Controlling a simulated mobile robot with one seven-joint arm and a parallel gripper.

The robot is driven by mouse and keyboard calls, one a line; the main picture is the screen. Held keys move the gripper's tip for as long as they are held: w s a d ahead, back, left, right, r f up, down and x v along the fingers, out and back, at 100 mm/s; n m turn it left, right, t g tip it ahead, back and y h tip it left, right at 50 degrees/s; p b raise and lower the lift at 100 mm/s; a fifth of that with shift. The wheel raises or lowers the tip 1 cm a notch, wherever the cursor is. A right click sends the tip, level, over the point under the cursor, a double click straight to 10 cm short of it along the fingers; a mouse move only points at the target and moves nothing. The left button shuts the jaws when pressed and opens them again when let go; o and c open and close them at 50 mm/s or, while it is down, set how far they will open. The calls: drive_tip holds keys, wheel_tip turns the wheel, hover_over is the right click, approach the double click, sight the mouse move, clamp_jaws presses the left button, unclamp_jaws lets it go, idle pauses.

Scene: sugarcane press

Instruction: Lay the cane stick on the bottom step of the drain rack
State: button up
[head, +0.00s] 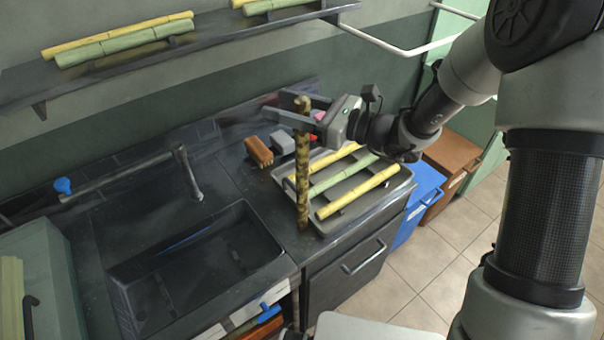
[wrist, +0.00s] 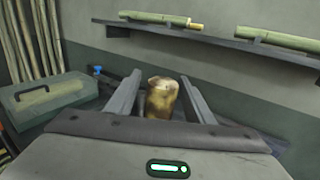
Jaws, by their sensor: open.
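A mottled brown cane stick (head: 302,185) stands upright at the left edge of the drain rack (head: 368,207), its lower end near the counter's front edge. Whether it rests on the counter or touches the rack is unclear. My gripper (head: 283,104) is open around the stick's upper part, one finger on each side. In the wrist view, the stick's top (wrist: 162,95) shows between the open fingers (wrist: 158,80). The rack holds yellow and green cane sticks (head: 343,176) lying slantwise; its steps are hard to make out.
A sink (head: 195,270) with a tap (head: 186,170) lies to the left. A brown block (head: 258,151) and a grey block (head: 283,142) sit behind the rack. A wall shelf (head: 150,60) with cane sticks runs above. A blue bin (head: 424,190) stands right of the counter.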

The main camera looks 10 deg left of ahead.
clamp_jaws()
drive_tip(key=shift+r, duration=0.1)
idle(0.4)
